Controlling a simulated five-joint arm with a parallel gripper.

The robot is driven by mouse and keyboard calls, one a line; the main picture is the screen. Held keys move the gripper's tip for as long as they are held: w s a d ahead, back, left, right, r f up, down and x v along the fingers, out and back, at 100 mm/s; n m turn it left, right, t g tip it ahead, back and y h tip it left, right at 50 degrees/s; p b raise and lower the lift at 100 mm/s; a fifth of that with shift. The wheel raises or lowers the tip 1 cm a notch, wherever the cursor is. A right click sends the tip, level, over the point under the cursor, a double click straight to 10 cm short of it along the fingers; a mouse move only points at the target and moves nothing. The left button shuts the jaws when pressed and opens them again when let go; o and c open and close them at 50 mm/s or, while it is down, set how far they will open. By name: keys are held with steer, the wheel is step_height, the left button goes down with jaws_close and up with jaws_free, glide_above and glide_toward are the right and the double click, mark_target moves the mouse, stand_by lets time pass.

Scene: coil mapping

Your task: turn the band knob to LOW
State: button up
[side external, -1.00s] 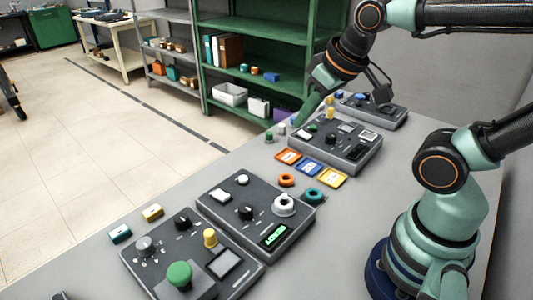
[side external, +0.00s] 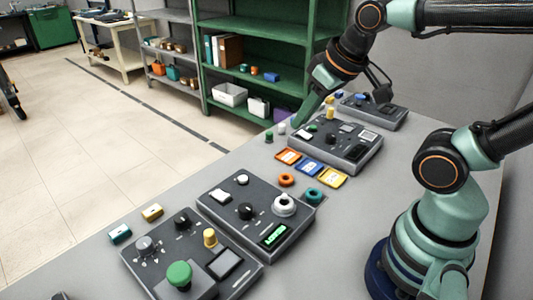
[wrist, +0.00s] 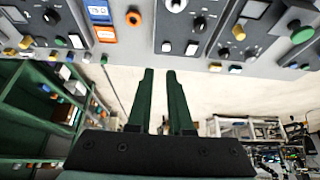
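The same black knob shows near the top of the wrist view (wrist: 199,24), beside the white knob (wrist: 176,5). The labels are too small to read, so I cannot tell which knob is the band knob. My gripper (wrist: 160,72) is empty, its green fingers apart with a narrow gap. In the side view it hangs near the far panel, well away from the middle panel.
The near panel (side external: 135,262) has a green mushroom button (side external: 179,275), a yellow knob (side external: 210,238) and dark knobs. Orange, blue and yellow trays (side external: 309,167) and coloured rings lie between the middle and far panels (side external: 352,163). The floor beyond the bench edge is open.

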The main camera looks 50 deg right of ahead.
steer(key=o, duration=0.5)
steer(key=shift+w+a, duration=0.15)
steer(key=shift+o, duration=0.7)
steer(key=shift+w+a+f+g, duration=0.2)
steer(key=shift+w+a+g, duration=0.05)
steer(key=shift+g, duration=0.05)
steer(key=g, duration=0.5)
glide_toward(245, 207)
step_height(245, 207, down, 9)
jaws_close()
